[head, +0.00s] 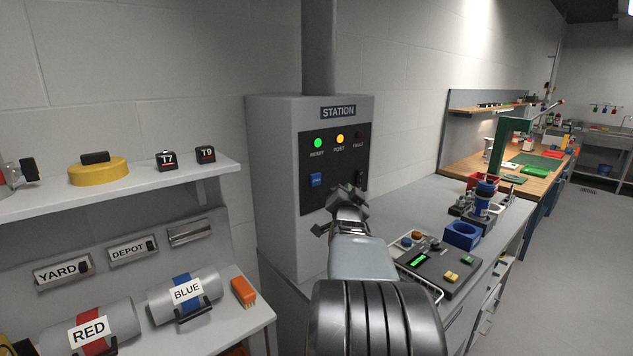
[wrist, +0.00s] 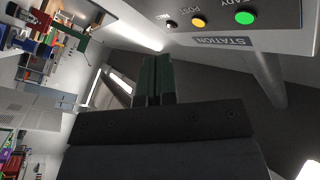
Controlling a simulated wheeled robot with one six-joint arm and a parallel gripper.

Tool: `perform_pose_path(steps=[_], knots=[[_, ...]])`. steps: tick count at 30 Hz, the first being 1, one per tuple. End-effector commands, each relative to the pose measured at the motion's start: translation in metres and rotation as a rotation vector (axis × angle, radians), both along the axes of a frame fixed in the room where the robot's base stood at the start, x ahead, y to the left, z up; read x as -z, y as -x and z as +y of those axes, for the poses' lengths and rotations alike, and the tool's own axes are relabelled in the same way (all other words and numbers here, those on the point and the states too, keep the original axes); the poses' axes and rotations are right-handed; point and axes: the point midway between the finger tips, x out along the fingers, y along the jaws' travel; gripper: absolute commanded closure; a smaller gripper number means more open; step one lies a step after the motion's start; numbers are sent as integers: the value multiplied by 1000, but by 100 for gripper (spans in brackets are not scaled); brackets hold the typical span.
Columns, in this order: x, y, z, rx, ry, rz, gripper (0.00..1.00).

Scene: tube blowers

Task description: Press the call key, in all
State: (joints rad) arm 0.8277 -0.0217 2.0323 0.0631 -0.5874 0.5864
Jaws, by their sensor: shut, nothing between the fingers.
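The grey station cabinet (head: 273,190) stands against the wall with a dark panel on its front. A small blue key (head: 316,180) with white lettering too small to read sits at the panel's lower left; I take it for the call key. My gripper (head: 350,196) is in front of the panel's lower right part, to the right of the blue key and apart from it in the picture. Its fingers (wrist: 155,78) are shut and empty in the wrist view. The gripper hides part of the panel's lower right. The blue key does not show in the wrist view.
The READY lamp (head: 318,143) is lit green, the POST lamp (head: 340,139) is lit amber, and the FAULT lamp (head: 358,135) is dark. A control box (head: 440,268) with buttons sits on the counter at right. Labelled canisters (head: 105,325) lie on the left shelf.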

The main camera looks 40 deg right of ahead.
Motion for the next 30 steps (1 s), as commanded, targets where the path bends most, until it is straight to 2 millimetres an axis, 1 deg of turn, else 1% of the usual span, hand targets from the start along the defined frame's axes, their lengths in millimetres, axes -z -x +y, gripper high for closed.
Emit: perform_pose_path(steps=[6, 10, 14, 24, 26, 30], knots=[[0, -1, 0, -1, -1, 1, 100], [-2, -7, 0, -3, -2, 0, 100], [-3, -21, -1, -5, -4, 2, 100], [-3, -62, -3, -3, -3, 4, 100], [0, -68, -4, -4, -1, 0, 100], [0, -78, -5, -2, -1, 1, 100]])
